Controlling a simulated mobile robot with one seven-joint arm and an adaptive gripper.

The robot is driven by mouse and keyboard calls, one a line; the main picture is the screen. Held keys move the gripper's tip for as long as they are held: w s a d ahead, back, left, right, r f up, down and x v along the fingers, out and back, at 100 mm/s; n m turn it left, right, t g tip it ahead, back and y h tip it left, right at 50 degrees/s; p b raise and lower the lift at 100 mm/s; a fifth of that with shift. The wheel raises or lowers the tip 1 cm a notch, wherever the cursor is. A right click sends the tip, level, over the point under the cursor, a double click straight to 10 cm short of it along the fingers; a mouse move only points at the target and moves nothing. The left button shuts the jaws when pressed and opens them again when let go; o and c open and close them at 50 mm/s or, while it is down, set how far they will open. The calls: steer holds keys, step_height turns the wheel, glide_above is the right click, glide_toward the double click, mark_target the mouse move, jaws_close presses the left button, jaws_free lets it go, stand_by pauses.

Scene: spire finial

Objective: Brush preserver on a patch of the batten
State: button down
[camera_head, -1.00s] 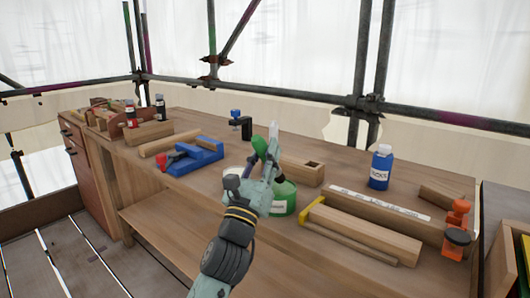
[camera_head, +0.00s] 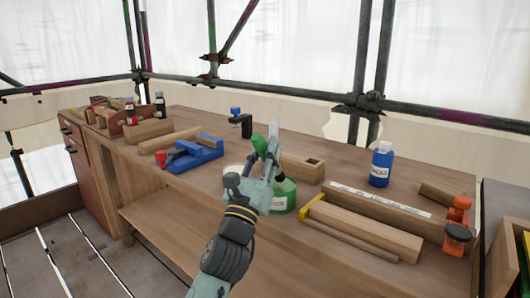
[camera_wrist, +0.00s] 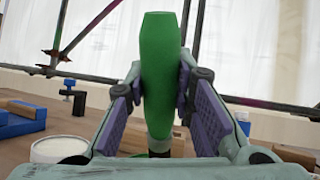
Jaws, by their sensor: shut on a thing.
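My gripper (camera_head: 263,162) is shut on a brush with a thick green handle (camera_head: 259,144). In the wrist view the green handle (camera_wrist: 160,75) stands upright between the purple finger pads, with a dark collar at its lower end; the bristles are hidden. The gripper is over the bench, in front of a green tin (camera_head: 284,198) with a pale label, partly hiding it. I cannot tell whether the brush touches the tin. To the right lie a long timber with a white written strip (camera_head: 380,202) and a timber with a yellow end piece (camera_head: 365,232); I cannot tell which is the batten.
A blue bottle (camera_head: 381,165) stands behind the timbers. A blue jig (camera_head: 198,154), a black clamp (camera_head: 241,123) and a hollow wooden block (camera_head: 302,168) are also on the bench (camera_head: 130,162). Scaffold poles stand behind.

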mark_target(261, 133)
steer(key=shift+f+b, duration=0.5)
steer(key=shift+b, duration=0.5)
stand_by(2.3)
steer(key=shift+r+p, duration=1.6)
steer(key=shift+r, duration=2)
